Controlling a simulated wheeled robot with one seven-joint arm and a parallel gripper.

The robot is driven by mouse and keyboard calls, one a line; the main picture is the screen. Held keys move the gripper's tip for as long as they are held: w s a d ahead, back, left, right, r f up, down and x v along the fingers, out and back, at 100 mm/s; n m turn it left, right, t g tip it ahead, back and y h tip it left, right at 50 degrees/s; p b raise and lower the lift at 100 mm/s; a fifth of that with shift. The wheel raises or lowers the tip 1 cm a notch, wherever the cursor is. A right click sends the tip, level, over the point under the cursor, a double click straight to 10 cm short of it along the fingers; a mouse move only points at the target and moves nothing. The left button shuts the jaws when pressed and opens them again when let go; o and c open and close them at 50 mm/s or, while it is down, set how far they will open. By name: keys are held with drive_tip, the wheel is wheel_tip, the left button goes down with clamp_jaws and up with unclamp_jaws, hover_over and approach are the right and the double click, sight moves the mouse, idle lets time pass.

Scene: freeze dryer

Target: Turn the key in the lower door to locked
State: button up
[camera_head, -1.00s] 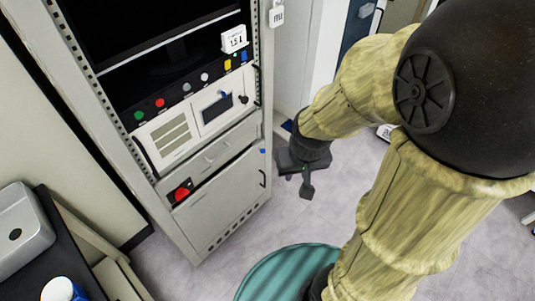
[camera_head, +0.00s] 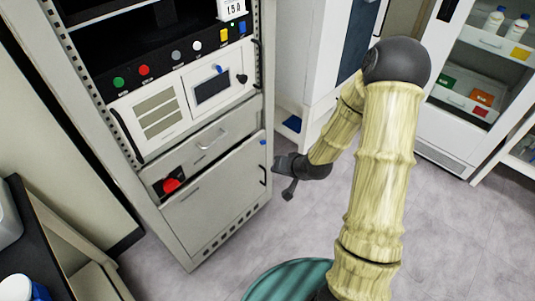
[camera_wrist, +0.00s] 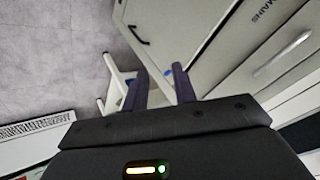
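The lower door (camera_head: 215,205) of the grey rack is a pale panel that looks closed, with a black handle (camera_head: 263,176) on its right side. A small blue key (camera_head: 263,142) sits near the door's upper right corner; its turn angle is too small to read. My gripper (camera_head: 277,164) is just right of the door edge, lower than the key, in the head view. In the wrist view my gripper (camera_wrist: 157,68) has its two dark fingers apart and empty. A small blue spot, probably the key (camera_wrist: 168,74), shows between them; contact cannot be told. The door handle also shows there (camera_wrist: 138,34).
Above the door are a red knob (camera_head: 171,185), a drawer handle (camera_head: 212,140) and a panel with a small screen (camera_head: 212,88). A teal round surface (camera_head: 285,280) is at the bottom. Open floor (camera_head: 450,240) lies right; a glass-front cabinet (camera_head: 470,95) stands at the back right.

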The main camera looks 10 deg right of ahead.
sight(264, 144)
drive_tip(key=w+d+f+m+t+b, duration=0.1)
drive_tip(key=w+f+m+t+b, duration=0.2)
drive_tip(key=f+m+t+b, duration=0.2)
drive_tip(key=w+d+f+m+t+y+b, duration=0.1)
drive_tip(key=w+f+m+t+b, duration=0.3)
drive_tip(key=f, duration=0.4)
drive_tip(key=d+m+t+b, duration=0.1)
drive_tip(key=m+b, duration=0.1)
drive_tip(key=shift+f+m, duration=0.15)
drive_tip(key=shift+m, duration=0.25)
drive_tip(key=shift+w, duration=0.1)
drive_tip(key=b+x, duration=0.1)
drive_tip(key=x, duration=0.4)
drive_tip(key=b+x, duration=0.1)
drive_tip(key=x, duration=0.5)
drive_tip(key=b+x, duration=0.1)
drive_tip(key=x, duration=0.5)
drive_tip(key=shift+w+r, duration=0.15)
drive_tip(key=shift+r, duration=0.15)
drive_tip(key=shift+c, duration=0.2)
clamp_jaws()
